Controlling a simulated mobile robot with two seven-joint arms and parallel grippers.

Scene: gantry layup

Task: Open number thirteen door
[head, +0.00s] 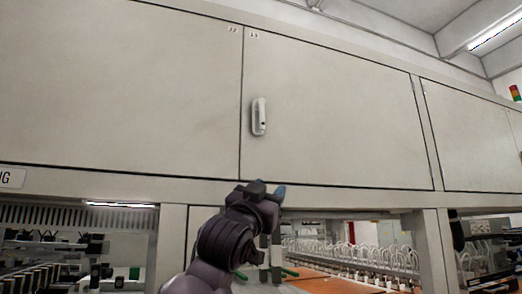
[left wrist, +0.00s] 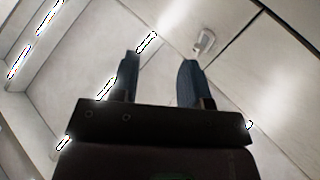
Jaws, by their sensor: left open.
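The number thirteen door (head: 330,110) is a wide pale cabinet panel in the head view, with a small label (head: 254,35) at its upper left corner that seems to read 13. It looks shut, flush with its neighbours. Its white handle (head: 259,116) sits upright near the left edge; it also shows in the left wrist view (left wrist: 204,42), beyond and right of the fingers. My left gripper (head: 268,188) is below the handle, apart from it, by the door's lower edge. In the left wrist view its dark fingers (left wrist: 160,60) are apart with nothing between them. My right gripper is not in view.
Shut door twelve (head: 120,85) adjoins on the left, another panel (head: 470,140) on the right. A frame rail runs below the doors, with posts (head: 431,240) and an equipment-filled bench (head: 345,284) beneath. Space in front of the handle looks clear.

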